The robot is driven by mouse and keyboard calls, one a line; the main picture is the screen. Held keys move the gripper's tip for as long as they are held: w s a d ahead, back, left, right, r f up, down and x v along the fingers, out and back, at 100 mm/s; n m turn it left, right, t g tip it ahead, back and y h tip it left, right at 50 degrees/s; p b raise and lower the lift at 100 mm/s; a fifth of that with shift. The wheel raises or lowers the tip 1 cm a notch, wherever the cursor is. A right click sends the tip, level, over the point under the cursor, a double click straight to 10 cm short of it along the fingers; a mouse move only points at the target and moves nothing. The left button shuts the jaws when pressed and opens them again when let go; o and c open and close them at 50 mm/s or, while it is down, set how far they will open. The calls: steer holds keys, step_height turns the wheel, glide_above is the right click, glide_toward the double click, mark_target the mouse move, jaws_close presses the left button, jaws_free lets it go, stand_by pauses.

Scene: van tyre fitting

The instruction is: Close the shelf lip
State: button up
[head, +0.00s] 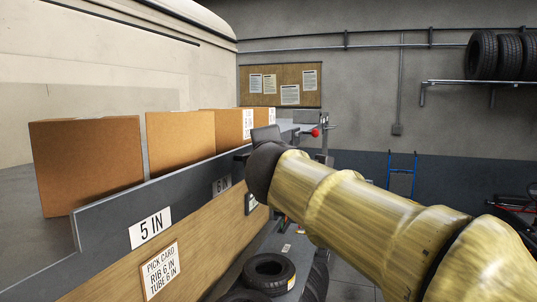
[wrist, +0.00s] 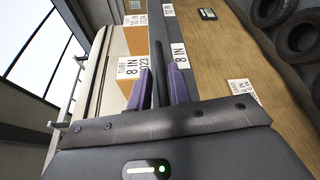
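A long grey shelf lip (head: 105,232) with white labels reading 5 IN and 6 IN runs along the shelf front in the head view. In the wrist view a grey stretch of it (wrist: 176,22) carries an 8 IN label. My gripper (head: 265,140) is at the far part of the lip in the head view, dark and mostly hiding its own fingers. In the wrist view my two purple fingers (wrist: 160,84) stand apart with a dark upright strip between them. I cannot tell whether they press on it.
Cardboard boxes (head: 86,165) stand on the shelf behind the lip. A red knob (head: 315,132) is just beyond my gripper. A wooden panel with a pick card (head: 161,270) is below the lip. Tyres (head: 270,272) lie low under my arm. More tyres (head: 497,56) sit on a wall rack.

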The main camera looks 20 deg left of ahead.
steer(key=shift+o, duration=0.8)
steer(key=shift+s, duration=0.15)
steer(key=b+v, duration=0.3)
steer(key=v, duration=1.4)
steer(key=shift+f, duration=0.2)
